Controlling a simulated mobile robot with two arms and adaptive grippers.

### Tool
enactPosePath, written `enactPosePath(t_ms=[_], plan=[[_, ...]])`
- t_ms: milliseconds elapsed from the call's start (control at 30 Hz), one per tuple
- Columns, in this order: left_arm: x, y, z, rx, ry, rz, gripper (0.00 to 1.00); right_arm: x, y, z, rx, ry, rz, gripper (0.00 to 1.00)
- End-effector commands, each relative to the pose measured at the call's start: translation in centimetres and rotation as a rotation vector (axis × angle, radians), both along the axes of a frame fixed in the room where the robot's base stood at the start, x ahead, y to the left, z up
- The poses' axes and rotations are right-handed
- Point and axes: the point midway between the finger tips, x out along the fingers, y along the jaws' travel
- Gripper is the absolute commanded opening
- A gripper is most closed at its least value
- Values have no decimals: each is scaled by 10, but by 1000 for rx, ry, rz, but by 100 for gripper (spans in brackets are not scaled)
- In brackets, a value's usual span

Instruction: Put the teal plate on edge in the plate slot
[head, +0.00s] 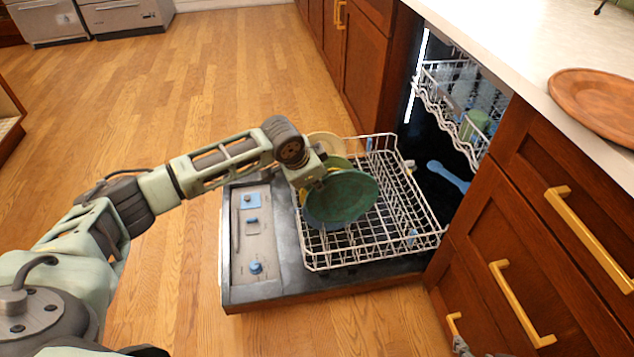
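The teal plate (345,198) is tilted, with its broad face towards me, over the left part of the lower dishwasher rack (425,215). My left gripper (318,182) is at the plate's upper left rim and appears shut on it; the fingertips are partly hidden. The plate covers the rack tines behind it, so I cannot tell whether its lower edge touches the rack. Small dark parts at the bottom edge, right of centre, may be my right gripper (463,346); its fingers cannot be made out.
A cream plate (325,140), a green plate (338,161) and a blue rim show behind the teal plate. The open dishwasher door (245,290) lies under the rack. An upper rack (445,95), cabinets and a counter with a terracotta plate (598,100) bound the right. The rack's right part looks empty.

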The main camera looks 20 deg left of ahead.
Motion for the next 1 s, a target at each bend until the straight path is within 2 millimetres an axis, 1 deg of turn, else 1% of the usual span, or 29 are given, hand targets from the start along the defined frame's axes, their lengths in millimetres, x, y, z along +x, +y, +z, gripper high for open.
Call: enactPosePath(t_ms=[300, 667, 1000], plan=[[1, 0, -4, -1, -3, 0, 0, 26, 9, 15, 29, -134, 10, 40], [1, 0, -9, -1, -3, 0, 0, 52, 19, 37, 63, -284, 21, 40], [1, 0, -14, -1, -3, 0, 0, 73, 28, 62, 98, -437, 32, 40]])
